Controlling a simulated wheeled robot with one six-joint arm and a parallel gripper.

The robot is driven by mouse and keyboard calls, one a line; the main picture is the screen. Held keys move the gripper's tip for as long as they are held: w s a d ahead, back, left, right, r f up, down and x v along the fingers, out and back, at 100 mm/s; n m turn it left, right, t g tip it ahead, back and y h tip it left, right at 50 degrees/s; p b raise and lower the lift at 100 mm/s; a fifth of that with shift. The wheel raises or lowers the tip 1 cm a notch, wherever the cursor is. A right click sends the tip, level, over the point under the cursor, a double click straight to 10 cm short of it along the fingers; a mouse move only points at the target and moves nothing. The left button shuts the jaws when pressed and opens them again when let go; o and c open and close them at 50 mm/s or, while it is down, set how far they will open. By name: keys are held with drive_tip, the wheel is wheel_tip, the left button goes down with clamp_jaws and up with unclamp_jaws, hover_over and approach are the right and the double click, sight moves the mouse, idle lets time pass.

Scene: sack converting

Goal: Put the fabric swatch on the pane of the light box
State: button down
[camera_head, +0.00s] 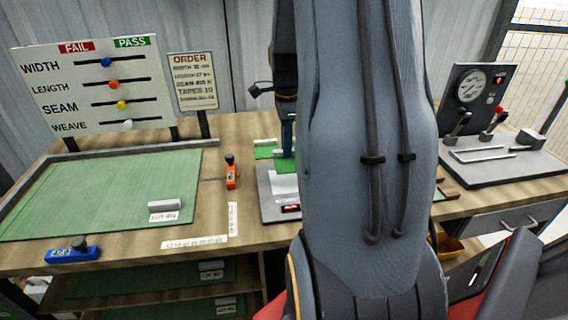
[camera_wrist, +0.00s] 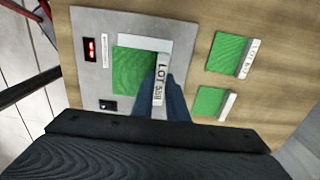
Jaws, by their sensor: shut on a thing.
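The fabric swatch is a green square (camera_wrist: 134,72) with a pale bar marked LOT along one edge. My gripper (camera_wrist: 168,98) is shut on that bar, with its blue fingers on either side. The light box (camera_wrist: 88,22) is a grey panel with a white pane (camera_wrist: 150,45). In the wrist view the swatch covers much of the pane; white shows along two sides. In the head view the swatch (camera_head: 285,165) is at the far part of the light box (camera_head: 268,205), under my gripper (camera_head: 287,140). I cannot tell whether it touches the pane.
Two more green swatches with pale bars, one upper (camera_wrist: 228,52) and one lower (camera_wrist: 207,99), lie on the wood beside the light box. The box has a red display (camera_wrist: 91,48) and a black switch (camera_wrist: 108,104). An orange tool (camera_head: 231,172) stands left of the box.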

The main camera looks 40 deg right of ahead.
sight(287, 162)
drive_tip(key=shift+f+p, duration=0.55)
drive_tip(key=shift+f, duration=2.45)
drive_tip(key=shift+f, duration=0.15)
drive_tip(key=c, duration=1.7)
unclamp_jaws()
drive_tip(key=shift+c, duration=0.2)
wheel_tip(287, 162, up, 12)
drive_tip(key=b, duration=0.2)
drive_tip(key=shift+b, duration=0.4)
drive_tip(key=s+a+f+n, duration=0.2)
drive_tip(key=s+a+n, duration=0.1)
drive_tip(key=a+n, duration=0.5)
drive_tip(key=s+a+f+n, duration=0.3)
drive_tip(key=a+n, duration=0.5)
drive_tip(key=a, duration=0.3)
drive_tip(key=s+a+f+n, duration=0.2)
drive_tip(key=s+a+n, duration=0.1)
drive_tip(key=a+n, duration=0.5)
drive_tip(key=shift+s+a+f+t, duration=0.1)
drive_tip(key=shift+a+f+t, duration=0.1)
drive_tip(key=shift+a, duration=0.2)
drive_tip(key=shift+s+a+f+t, duration=0.1)
drive_tip(key=shift+a+t, duration=0.1)
drive_tip(key=shift+a, duration=0.15)
